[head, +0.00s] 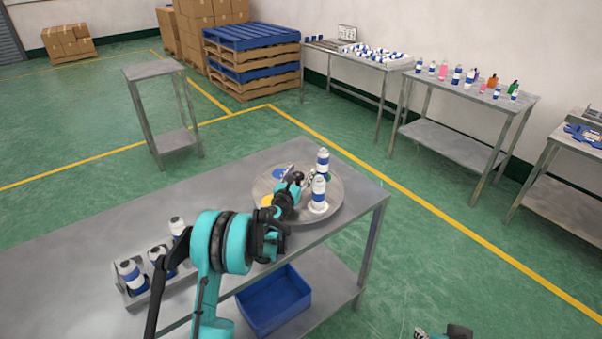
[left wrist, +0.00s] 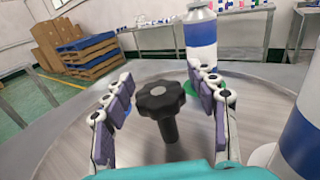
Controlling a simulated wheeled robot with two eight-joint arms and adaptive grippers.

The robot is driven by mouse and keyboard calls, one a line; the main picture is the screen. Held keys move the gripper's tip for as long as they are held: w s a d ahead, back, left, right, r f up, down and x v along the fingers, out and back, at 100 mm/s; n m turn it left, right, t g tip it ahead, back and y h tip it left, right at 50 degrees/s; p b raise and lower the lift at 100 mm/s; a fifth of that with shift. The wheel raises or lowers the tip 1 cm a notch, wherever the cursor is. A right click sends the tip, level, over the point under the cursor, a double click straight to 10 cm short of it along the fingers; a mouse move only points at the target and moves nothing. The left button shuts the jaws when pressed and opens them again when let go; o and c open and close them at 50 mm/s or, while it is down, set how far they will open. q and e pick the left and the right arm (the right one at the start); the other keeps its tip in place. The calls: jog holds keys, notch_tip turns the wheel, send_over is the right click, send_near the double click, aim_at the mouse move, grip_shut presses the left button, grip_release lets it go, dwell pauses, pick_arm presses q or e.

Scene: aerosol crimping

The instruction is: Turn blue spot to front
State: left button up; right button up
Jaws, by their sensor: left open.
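A round grey turntable (head: 330,206) stands on the near table, and its plate (left wrist: 70,140) fills the left wrist view. A blue spot (head: 279,173) lies at its far left and a yellow spot (head: 266,201) at its left. A green spot (head: 328,177) shows beside the far can. In the left wrist view, a black lobed knob (left wrist: 160,98) stands at the centre. My left gripper (left wrist: 160,76) is open, with one finger on each side of the knob, apparently apart from it. My right gripper (head: 442,332) is only partly visible at the bottom edge.
Two white-and-blue cans, one far (head: 322,160) and one near (head: 318,190), stand upright on the turntable. A rack (head: 135,300) of cans sits at the table's left. A blue bin (head: 275,302) is below. Tables with bottles (head: 480,85) line the wall.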

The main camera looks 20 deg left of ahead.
pick_arm(q)
jog(key=shift+w, duration=0.9)
grip_shut()
